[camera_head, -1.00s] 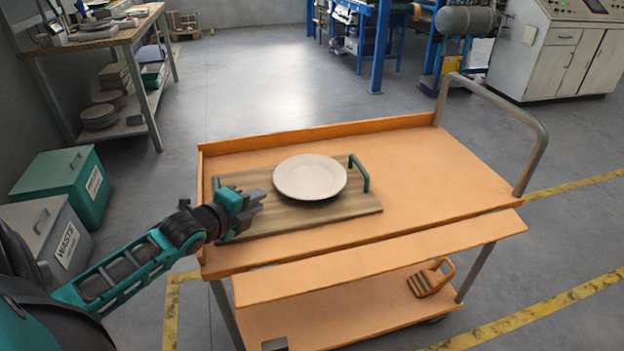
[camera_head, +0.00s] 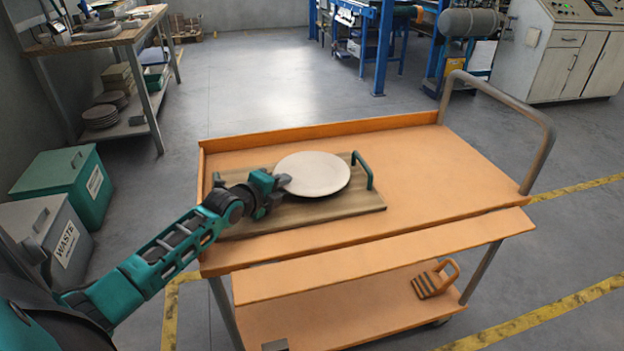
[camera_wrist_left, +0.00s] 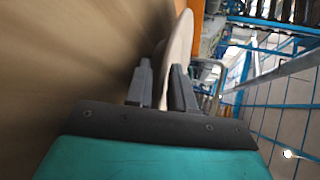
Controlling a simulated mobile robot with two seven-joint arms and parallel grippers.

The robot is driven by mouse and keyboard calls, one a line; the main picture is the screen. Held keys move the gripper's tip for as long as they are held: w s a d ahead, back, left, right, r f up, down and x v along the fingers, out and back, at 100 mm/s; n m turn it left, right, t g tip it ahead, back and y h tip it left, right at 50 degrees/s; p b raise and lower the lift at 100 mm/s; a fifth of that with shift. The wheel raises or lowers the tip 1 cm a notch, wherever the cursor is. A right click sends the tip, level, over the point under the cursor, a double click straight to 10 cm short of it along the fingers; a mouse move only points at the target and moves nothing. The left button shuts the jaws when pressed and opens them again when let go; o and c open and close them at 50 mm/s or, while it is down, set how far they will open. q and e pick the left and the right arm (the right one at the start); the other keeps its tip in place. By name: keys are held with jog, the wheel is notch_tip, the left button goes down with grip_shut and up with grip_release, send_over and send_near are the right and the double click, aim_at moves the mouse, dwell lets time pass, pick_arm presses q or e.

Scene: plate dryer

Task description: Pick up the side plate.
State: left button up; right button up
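The side plate (camera_head: 313,174) is a round white plate lying on a wooden tray with green handles (camera_head: 350,203) on the orange trolley. My left gripper (camera_head: 284,181) is at the plate's left edge. In the left wrist view the plate (camera_wrist_left: 180,42) shows nearly edge-on, and its rim reaches in between the two fingers of the left gripper (camera_wrist_left: 162,84). The fingers stand apart, with a gap visible between the left finger and the rim. The left gripper and arm hide part of the tray's left side. My right gripper is not in view.
The trolley top (camera_head: 440,165) is clear right of the tray. The trolley has a raised back edge and a grey push handle (camera_head: 545,140) at right. An orange-handled object (camera_head: 432,282) lies on the lower shelf. Waste bins (camera_head: 68,180) stand at left.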

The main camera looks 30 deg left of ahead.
pick_arm(q)
jog(key=shift+c, duration=0.3)
grip_shut()
jog(key=shift+r, duration=0.15)
